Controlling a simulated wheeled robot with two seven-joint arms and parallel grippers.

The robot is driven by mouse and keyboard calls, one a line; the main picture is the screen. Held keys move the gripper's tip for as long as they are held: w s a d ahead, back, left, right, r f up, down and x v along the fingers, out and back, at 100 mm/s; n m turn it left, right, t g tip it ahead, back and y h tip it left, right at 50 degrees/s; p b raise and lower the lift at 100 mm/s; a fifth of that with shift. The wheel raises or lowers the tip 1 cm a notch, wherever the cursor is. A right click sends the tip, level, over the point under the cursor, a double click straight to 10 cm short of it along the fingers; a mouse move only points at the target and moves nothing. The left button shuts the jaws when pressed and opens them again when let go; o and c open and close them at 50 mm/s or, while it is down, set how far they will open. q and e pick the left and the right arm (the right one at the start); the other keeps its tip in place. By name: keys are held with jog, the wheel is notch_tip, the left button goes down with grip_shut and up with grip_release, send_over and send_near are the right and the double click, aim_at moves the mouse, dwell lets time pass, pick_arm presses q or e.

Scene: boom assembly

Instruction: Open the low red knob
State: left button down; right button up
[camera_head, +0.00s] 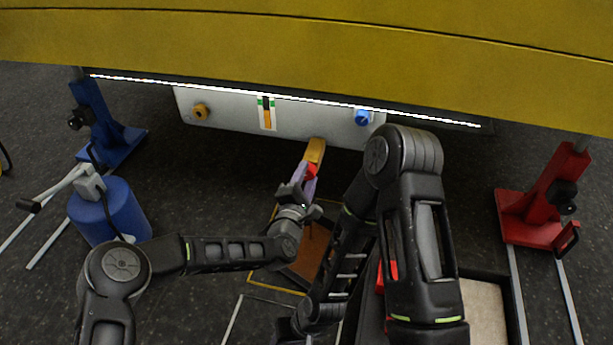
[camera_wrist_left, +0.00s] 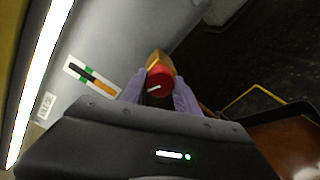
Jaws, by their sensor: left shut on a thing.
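The low red knob (camera_wrist_left: 160,82) has a white line on its face and sits on a yellow-orange fitting (camera_wrist_left: 158,58) at the lower edge of the grey panel. In the head view the red knob (camera_head: 311,170) shows only partly, below the fitting (camera_head: 315,150). My left gripper (camera_head: 306,178) is at the knob, and its purple fingers (camera_wrist_left: 158,98) are closed around the knob from both sides. In the head view my right arm stands in the middle right, and its gripper cannot be made out.
The yellow boom (camera_head: 300,35) hangs above. A blue stand (camera_head: 98,115) and blue cylinder (camera_head: 110,212) are left, a red stand (camera_head: 545,205) right.

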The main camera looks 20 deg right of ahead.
pick_arm(q)
jog(key=m, duration=0.9)
jog(key=shift+f+m+y, duration=0.1)
jog(key=shift+m+y, duration=0.2)
jog(key=shift+m, duration=0.1)
jog(key=m, duration=1)
jog(key=shift+f+t, duration=0.1)
jog(key=shift+t, duration=0.3)
jog(key=c, duration=0.9)
grip_release()
jog(key=shift+s, duration=0.1)
